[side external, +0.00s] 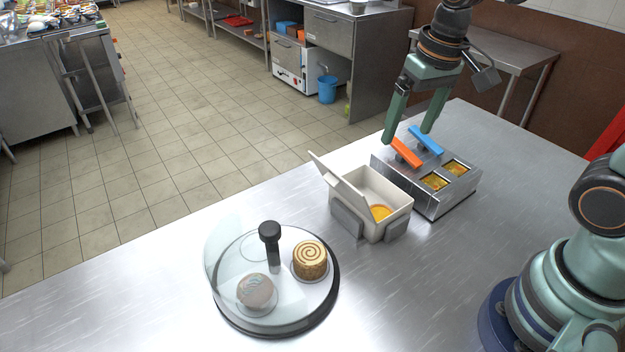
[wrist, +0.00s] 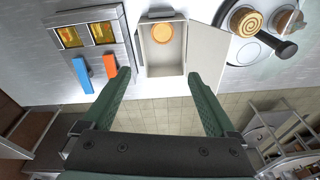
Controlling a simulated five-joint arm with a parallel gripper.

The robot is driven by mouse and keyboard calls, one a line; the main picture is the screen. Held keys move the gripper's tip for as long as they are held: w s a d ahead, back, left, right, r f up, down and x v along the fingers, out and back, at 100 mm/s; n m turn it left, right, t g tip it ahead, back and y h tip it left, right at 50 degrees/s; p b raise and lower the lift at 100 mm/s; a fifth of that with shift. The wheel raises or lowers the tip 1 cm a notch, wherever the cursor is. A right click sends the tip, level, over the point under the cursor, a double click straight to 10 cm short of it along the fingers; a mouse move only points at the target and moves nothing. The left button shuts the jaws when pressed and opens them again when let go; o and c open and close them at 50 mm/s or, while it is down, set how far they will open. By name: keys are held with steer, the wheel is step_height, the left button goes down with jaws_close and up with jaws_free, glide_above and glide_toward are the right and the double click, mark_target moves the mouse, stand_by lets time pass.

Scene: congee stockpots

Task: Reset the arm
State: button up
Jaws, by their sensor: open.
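My gripper (side external: 408,112) is open and empty, held above the steel table (side external: 170,285). In the side view it is over the far end of a metal two-well unit (side external: 435,203) with an orange handle (side external: 406,152) and a blue handle (side external: 426,140). A white box (side external: 368,196) with its lid tilted open stands to the left of the unit, with an orange round thing (side external: 381,212) inside. In the wrist view the green fingers (wrist: 158,100) are spread apart with nothing between them, and the white box (wrist: 145,55) is ahead of them.
A round stand (side external: 290,317) with a black knob (side external: 269,231) and clear cover holds a spiral-topped roll (side external: 310,259) and a greyish round item (side external: 256,291). The table's front left is bare. Beyond the table are tiled floor and steel counters.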

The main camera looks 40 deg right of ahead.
steer(key=shift+s+d+r+n+t, duration=0.25)
steer(key=shift+s+r+n+t, duration=0.1)
steer(key=shift+s+r+t, duration=0.25)
steer(key=shift+s+d+r+n+t, duration=0.25)
steer(key=shift+s+r+n+t, duration=0.05)
steer(key=shift+s+r+t, duration=0.3)
steer(key=shift+s+d+r+n+t, duration=0.25)
steer(key=shift+s+r+n+t, duration=0.1)
steer(key=shift+s+r+t, duration=0.2)
